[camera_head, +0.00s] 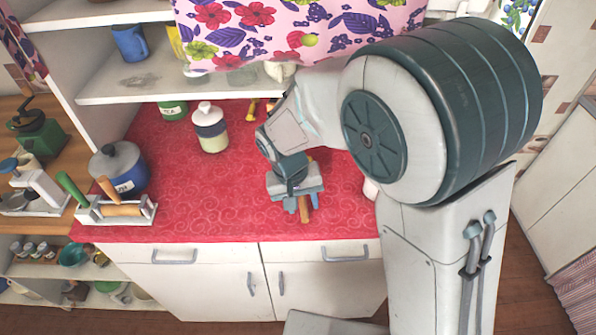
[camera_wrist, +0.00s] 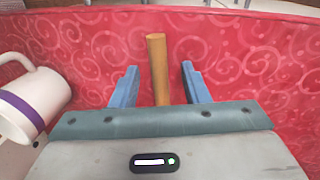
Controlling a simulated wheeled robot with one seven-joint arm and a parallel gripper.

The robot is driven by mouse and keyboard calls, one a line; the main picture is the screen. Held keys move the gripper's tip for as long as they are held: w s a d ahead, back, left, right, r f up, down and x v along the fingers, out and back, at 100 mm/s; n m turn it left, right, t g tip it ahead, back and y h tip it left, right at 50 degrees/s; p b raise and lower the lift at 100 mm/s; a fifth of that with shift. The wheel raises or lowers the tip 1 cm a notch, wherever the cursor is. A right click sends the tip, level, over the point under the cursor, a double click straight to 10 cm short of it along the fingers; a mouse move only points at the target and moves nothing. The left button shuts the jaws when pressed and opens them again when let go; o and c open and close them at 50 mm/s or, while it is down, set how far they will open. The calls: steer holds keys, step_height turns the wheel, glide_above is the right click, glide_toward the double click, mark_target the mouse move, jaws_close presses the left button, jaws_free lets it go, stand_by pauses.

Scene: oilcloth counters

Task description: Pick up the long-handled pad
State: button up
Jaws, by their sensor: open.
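A wooden handle (camera_wrist: 157,66), which looks like that of the long-handled pad, lies on the red counter. In the wrist view it runs up between my two fingers, and its near part is hidden under my gripper's body. Its end also shows just below my gripper in the head view (camera_head: 305,213). The pad's head is not visible. My gripper (camera_wrist: 160,72) is open, with one blue finger on each side of the handle and a gap on both sides. It also shows over the counter's front part in the head view (camera_head: 304,205).
A white mug with a purple band (camera_wrist: 35,101) stands close to the left of my gripper in the wrist view. A lidded jar (camera_head: 210,130), a blue pot (camera_head: 120,172) and a white rack (camera_head: 92,212) stand farther left. The red counter (camera_head: 215,195) between is clear.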

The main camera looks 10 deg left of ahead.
jaws_close()
steer(key=shift+r, duration=0.15)
